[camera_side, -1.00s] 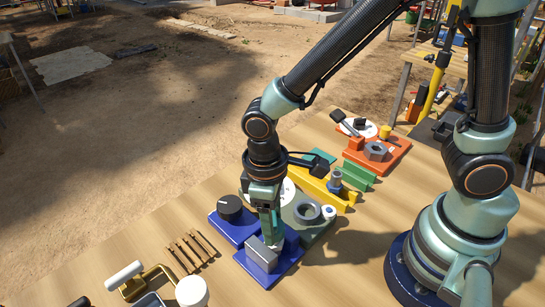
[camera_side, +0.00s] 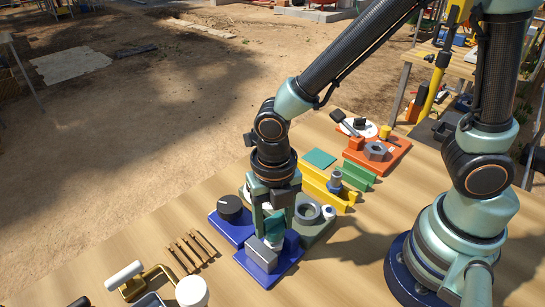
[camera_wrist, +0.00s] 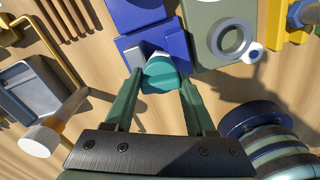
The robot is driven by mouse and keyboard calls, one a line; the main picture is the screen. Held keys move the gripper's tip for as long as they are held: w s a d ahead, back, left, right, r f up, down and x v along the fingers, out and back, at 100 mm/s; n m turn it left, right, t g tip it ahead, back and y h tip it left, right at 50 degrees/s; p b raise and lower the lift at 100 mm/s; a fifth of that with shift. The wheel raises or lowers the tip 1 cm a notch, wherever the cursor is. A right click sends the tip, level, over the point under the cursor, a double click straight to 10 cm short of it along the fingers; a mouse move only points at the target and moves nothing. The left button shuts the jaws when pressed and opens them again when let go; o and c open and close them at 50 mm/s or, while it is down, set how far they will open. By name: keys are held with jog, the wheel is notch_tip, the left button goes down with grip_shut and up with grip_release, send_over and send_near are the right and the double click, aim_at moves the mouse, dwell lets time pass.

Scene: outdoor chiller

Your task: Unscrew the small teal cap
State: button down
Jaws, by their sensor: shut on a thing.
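The small teal cap (camera_side: 274,226) sits between the fingers of my gripper (camera_side: 272,229), over the blue base plate (camera_side: 285,262) at the front of the fixtures. In the wrist view the cap (camera_wrist: 160,77) is centred between the two green fingertips of my gripper (camera_wrist: 160,80), which close on it from both sides. A pale part shows just under the cap; the threads are hidden, so I cannot tell how far the cap is turned. A grey block (camera_side: 262,254) stands on the same plate.
A black knob (camera_side: 230,206) on a blue block stands left of my gripper. A grey-green block with a ring (camera_side: 307,212) is close on the right. Yellow (camera_side: 318,188) and orange (camera_side: 390,157) fixtures lie behind. Wooden slats (camera_side: 189,251) lie at front left.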

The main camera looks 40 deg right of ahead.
jog(key=n, duration=0.6)
jog(key=shift+w, duration=0.1)
jog(key=shift+c, duration=0.4)
grip_release()
